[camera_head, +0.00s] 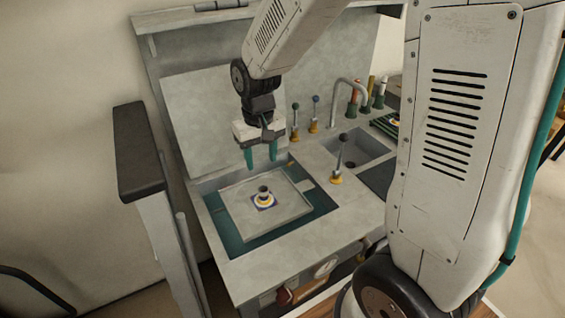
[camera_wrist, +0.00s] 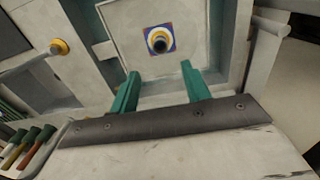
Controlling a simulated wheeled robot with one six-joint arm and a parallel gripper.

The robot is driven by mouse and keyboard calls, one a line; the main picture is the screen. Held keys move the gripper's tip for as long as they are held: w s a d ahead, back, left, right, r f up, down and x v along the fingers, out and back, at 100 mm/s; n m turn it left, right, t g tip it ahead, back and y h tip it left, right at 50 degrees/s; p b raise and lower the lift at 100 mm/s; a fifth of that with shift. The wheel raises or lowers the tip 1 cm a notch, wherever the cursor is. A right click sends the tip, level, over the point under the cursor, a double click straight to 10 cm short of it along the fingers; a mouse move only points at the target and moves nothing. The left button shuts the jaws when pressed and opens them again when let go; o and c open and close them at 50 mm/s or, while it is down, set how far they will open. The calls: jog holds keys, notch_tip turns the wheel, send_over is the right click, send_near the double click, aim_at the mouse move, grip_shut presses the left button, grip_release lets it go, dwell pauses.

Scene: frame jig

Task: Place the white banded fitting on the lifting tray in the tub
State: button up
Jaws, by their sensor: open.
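The white banded fitting (camera_head: 264,194) stands upright on the lifting tray (camera_head: 285,215); it looks pale with a dark top and a yellow ring around its foot. A small blue square mark lies under it. In the wrist view the fitting (camera_wrist: 159,42) is seen near the middle of the tray (camera_wrist: 126,42). The tray sits in the tub (camera_head: 222,222), which has a teal floor. My gripper (camera_head: 261,160), with teal fingers, is open and empty above the tray's back edge, apart from the fitting. The fingers also show in the wrist view (camera_wrist: 160,90).
Several coloured handles (camera_head: 366,95) stand at the back right. A dark-topped post (camera_head: 137,150) rises left of the bench.

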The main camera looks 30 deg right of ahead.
jog(key=s+d+r, duration=0.1)
jog(key=s+r, duration=0.6)
jog(key=s, duration=0.4)
jog(key=s+d+r+t, duration=0.1)
jog(key=s+d+r, duration=0.1)
jog(key=s+r, duration=0.5)
jog(key=s, duration=0.5)
jog(key=shift+r, duration=0.25)
